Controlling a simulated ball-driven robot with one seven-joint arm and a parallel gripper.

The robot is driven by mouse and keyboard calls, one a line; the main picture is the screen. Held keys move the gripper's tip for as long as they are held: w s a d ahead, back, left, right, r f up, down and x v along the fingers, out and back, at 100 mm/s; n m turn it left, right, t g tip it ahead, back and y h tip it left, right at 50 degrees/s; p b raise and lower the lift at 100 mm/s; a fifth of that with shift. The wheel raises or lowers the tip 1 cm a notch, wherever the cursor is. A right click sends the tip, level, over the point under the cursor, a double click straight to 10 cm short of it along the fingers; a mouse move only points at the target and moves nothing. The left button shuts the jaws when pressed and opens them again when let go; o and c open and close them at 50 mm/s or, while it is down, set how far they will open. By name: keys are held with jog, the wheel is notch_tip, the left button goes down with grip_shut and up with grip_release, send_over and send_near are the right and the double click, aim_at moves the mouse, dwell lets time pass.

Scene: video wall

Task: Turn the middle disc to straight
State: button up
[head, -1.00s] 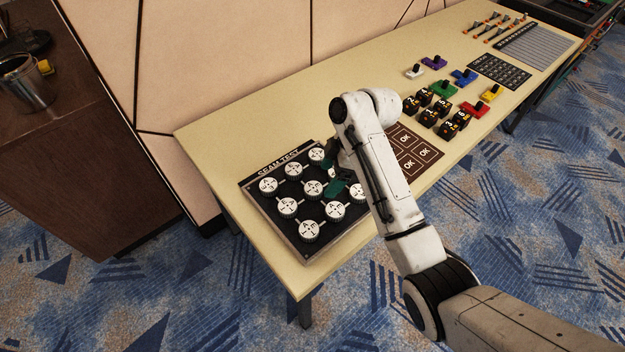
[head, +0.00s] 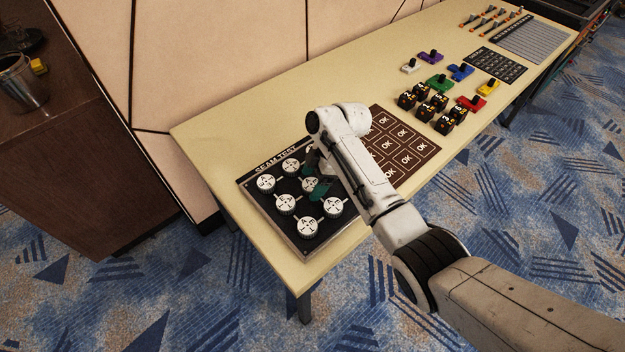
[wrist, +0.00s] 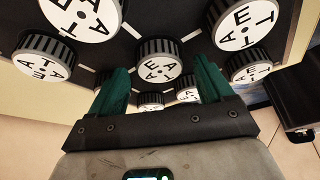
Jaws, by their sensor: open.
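The dark board (head: 262,222) headed "SEAM TEST" lies at the near left end of the table and carries several white lettered discs with ridged dark sides. The middle disc (head: 310,185) is partly hidden by my gripper (head: 318,180). In the wrist view the middle disc (wrist: 158,68) shows its letters turned at an angle, and white seam lines run out from it. The green fingers of my gripper (wrist: 158,82) are open, one on each side of the disc's lower part. I cannot tell whether they touch it. My arm hides the discs on the board's right side in the head view.
Neighbouring discs stand close around, such as the left disc (wrist: 42,58) and right disc (wrist: 248,62). A brown mat marked OK (head: 415,165), dark numbered cubes (head: 440,103) and coloured blocks (head: 440,82) lie farther along the table (head: 225,140).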

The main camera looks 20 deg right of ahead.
jog(key=shift+a+f, duration=0.15)
jog(key=shift+f, duration=0.15)
jog(key=shift+c, duration=0.3)
jog(key=c, duration=1)
jog(key=shift+m+p, duration=0.35)
jog(key=shift+m, duration=0.05)
jog(key=m+t+p, duration=0.1)
jog(key=m, duration=0.1)
jog(key=m+p, duration=0.1)
jog(key=shift+s+r+m+t, duration=0.15)
jog(key=shift+m+t, duration=0.25)
jog(key=m+t+h+p, duration=0.1)
jog(key=m+p, duration=0.1)
jog(key=m, duration=0.2)
jog(key=shift+a+h, duration=0.1)
jog(key=shift+h, duration=0.3)
jog(key=m, duration=0.2)
jog(key=m+t+h+p, duration=0.1)
jog(key=m, duration=0.1)
jog(key=shift+m+h, duration=0.3)
jog(key=shift+m, duration=0.1)
jog(key=m, duration=0.2)
jog(key=m+h, duration=0.1)
jog(key=m, duration=0.1)
jog(key=shift+a+h, duration=0.1)
jog(key=shift+h, duration=0.2)
